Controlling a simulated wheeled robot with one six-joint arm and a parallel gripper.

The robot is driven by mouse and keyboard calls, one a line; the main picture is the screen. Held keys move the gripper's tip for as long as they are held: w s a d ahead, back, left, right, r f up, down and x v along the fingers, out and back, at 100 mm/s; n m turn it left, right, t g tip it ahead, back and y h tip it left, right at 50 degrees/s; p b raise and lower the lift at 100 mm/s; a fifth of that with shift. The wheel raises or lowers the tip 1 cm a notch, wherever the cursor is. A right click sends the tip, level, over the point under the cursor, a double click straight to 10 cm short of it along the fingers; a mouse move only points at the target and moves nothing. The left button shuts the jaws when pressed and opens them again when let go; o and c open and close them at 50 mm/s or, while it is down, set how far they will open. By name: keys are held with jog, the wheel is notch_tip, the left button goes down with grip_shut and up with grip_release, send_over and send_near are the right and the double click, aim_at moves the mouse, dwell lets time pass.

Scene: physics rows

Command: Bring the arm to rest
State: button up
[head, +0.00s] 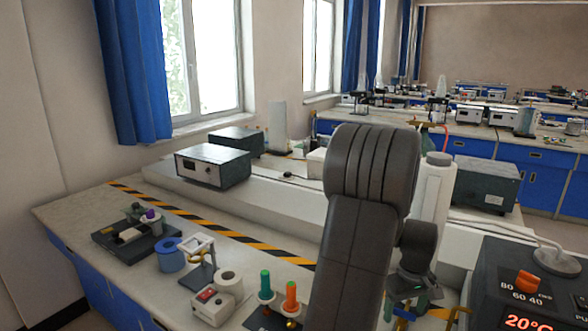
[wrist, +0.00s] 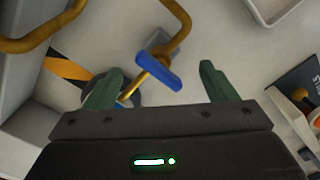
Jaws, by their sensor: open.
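My arm rises in the middle of the head view, dark grey, and bends over at its top. My gripper (head: 412,300) hangs low behind the arm in the head view, mostly hidden by it. In the wrist view my gripper (wrist: 160,88) shows two green fingers spread wide apart. Nothing is held between them. A blue bar-shaped handle (wrist: 158,72) on a brass-coloured pipe lies beyond and between the fingertips; I cannot tell how far below it is.
A heater-like box with an orange knob (head: 527,283) stands close at right. Green (head: 266,283) and orange (head: 291,294) spools, white rolls (head: 229,281) and a blue roll (head: 170,255) stand on the bench at left. Curved brass pipes (wrist: 45,35) run near the gripper. Striped tape (head: 215,231) crosses the bench.

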notch_tip(320, 180, up, 13)
jog(key=shift+r, duration=0.2)
jog(key=shift+f, duration=0.1)
dwell(0.4)
